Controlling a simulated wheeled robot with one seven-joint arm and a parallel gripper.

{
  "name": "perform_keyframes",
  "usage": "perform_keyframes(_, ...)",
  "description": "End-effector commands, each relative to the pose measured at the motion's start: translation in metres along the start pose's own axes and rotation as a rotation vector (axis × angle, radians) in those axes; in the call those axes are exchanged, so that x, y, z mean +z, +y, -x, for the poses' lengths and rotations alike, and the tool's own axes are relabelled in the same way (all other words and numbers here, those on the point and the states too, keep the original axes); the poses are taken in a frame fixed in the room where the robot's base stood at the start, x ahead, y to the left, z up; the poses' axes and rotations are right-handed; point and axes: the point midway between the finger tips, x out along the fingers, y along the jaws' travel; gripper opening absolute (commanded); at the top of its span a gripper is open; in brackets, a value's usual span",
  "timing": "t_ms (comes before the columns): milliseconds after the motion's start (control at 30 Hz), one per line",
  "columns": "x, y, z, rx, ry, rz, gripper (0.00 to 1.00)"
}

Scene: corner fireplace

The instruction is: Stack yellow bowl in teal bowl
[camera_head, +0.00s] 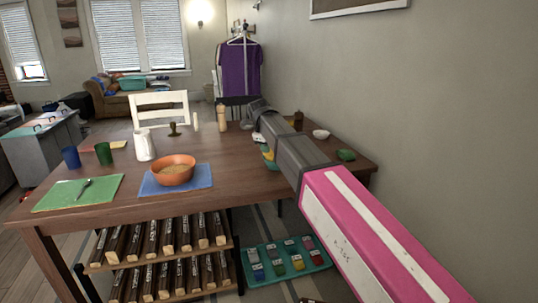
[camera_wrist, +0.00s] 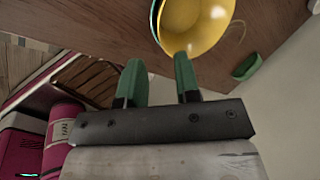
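The yellow bowl (camera_wrist: 197,22) is at the top of the wrist view, cut off by the frame edge, its hollow showing. A thin teal rim (camera_wrist: 154,16) shows along its left side; how the two sit together is cut off. My gripper (camera_wrist: 159,60) is open and empty, with its two green fingers apart. The right fingertip is close to the bowl's near rim; I cannot tell whether they touch. In the head view, yellow and teal pieces (camera_head: 267,154) show on the table beside my arm, partly hidden by it. My fingers are not clear there.
A small green dish (camera_head: 346,155) and a white bowl (camera_head: 321,134) are on the table's right side near the wall. An orange bowl (camera_head: 174,171) on a blue mat, a white pitcher (camera_head: 144,145) and a wooden grinder (camera_head: 222,119) stand further left.

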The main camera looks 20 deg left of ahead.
Motion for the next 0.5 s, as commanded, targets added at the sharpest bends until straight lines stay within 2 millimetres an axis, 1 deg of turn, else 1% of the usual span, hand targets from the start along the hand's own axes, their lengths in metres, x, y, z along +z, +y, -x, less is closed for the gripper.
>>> perform_keyframes(33, 0.0, 0.001, 0.011, -0.001, -0.001, 0.0, 0.3)
perform_keyframes(100, 0.0, 0.0, 0.023, -0.001, -0.001, 0.001, 0.3)
perform_keyframes(200, 0.0, 0.001, 0.037, 0.0, 0.0, 0.001, 0.3)
perform_keyframes(333, 0.0, 0.0, 0.05, -0.001, -0.001, 0.0, 0.3)
perform_keyframes(500, 0.0, 0.0, 0.057, 0.0, 0.001, 0.0, 0.3)
